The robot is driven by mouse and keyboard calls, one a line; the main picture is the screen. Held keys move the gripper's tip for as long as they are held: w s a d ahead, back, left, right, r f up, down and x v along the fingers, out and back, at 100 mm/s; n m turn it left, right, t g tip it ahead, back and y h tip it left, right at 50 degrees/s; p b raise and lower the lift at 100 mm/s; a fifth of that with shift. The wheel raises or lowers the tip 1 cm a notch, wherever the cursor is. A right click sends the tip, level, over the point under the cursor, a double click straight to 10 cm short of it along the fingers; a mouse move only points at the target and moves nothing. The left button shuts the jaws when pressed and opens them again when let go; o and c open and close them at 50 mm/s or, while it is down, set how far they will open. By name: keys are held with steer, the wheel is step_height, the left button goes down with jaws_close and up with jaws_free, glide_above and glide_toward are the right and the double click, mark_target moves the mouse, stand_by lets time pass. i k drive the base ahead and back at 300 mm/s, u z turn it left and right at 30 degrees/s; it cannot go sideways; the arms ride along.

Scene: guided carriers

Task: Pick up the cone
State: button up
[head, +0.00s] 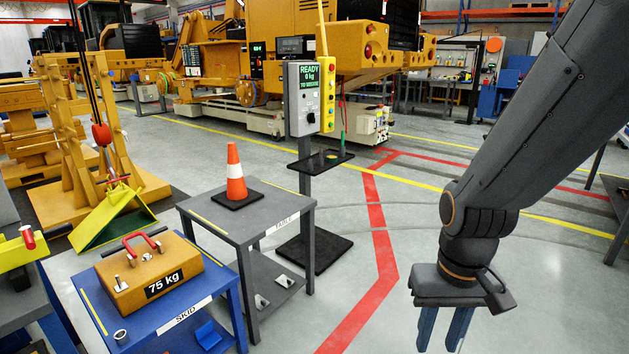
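An orange cone (236,175) with a white band and a dark square base stands upright on a grey table (287,206) marked "TABLE", left of the picture's middle. My gripper (445,345) hangs at the lower right, fingers pointing down, well to the right of the cone and apart from it. Two blue fingers show with a gap between them, and nothing is seen between them. The fingertips are cut off by the bottom edge. The cone is fully in view.
A blue skid table (215,290) with a yellow 75 kg block (150,272) stands front left of the grey table. A post with a grey "READY" box (303,98) and small shelf stands behind the cone. Open floor (340,260) lies between table and arm.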

mark_target(237, 195)
steer(key=u, duration=0.05)
steer(key=i, duration=2.15)
steer(key=u, duration=0.35)
steer(key=i, duration=1)
steer(key=u, duration=0.05)
